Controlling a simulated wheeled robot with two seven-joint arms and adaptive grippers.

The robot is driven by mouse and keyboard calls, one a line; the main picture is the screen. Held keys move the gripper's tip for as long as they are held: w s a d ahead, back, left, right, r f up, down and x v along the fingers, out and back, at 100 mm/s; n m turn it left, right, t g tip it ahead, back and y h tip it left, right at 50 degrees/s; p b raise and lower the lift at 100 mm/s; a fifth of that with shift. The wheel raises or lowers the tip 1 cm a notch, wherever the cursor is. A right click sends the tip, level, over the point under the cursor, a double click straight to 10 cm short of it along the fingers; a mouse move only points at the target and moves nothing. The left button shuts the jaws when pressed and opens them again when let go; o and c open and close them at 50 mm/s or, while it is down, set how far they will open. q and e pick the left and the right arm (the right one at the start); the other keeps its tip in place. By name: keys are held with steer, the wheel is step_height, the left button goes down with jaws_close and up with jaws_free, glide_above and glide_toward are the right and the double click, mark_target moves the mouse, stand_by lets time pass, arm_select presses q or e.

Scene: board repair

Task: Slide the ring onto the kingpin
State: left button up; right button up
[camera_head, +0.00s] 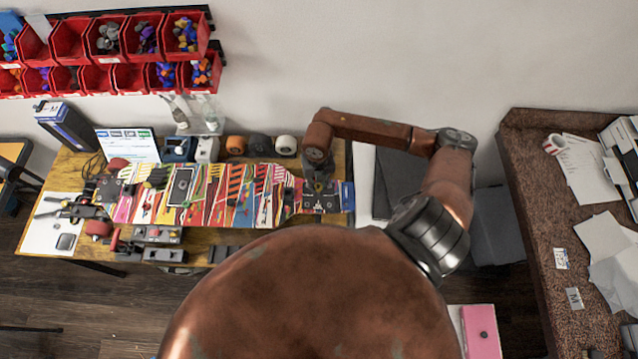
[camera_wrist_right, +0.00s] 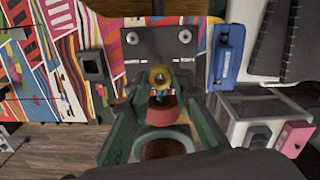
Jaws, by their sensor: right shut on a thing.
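The skateboard (camera_head: 225,197), with a colourful striped underside, lies across the workbench. At its right end is a dark truck plate (camera_head: 322,203), also in the wrist view (camera_wrist_right: 140,43) with two bolts. My right gripper (camera_head: 319,187) points down over this plate. In the wrist view my right gripper (camera_wrist_right: 161,98) is shut on a small yellow ring (camera_wrist_right: 160,75). A red tapered part (camera_wrist_right: 163,109) shows just below the ring. The kingpin is not clearly visible, and I cannot tell whether the ring is around it. My left gripper is out of view.
Wheels (camera_head: 259,145) stand behind the board. A blue box (camera_head: 347,196) is by its right end. Grey blocks and tools lie along the front and left of the bench. Red bins (camera_head: 72,41) hang on the wall. A stone-topped counter (camera_head: 528,190) stands at right.

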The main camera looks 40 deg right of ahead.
steer(key=shift+f, duration=0.1)
steer(key=shift+f+b, duration=0.9)
steer(key=shift+f, duration=0.2)
stand_by(1.1)
steer(key=shift+f+b, duration=1.05)
stand_by(0.7)
steer(key=shift+f, duration=0.1)
steer(key=shift+f+b, duration=0.4)
steer(key=shift+b, duration=0.2)
steer(key=shift+f+b, duration=0.2)
steer(key=shift+b, duration=0.15)
stand_by(1.1)
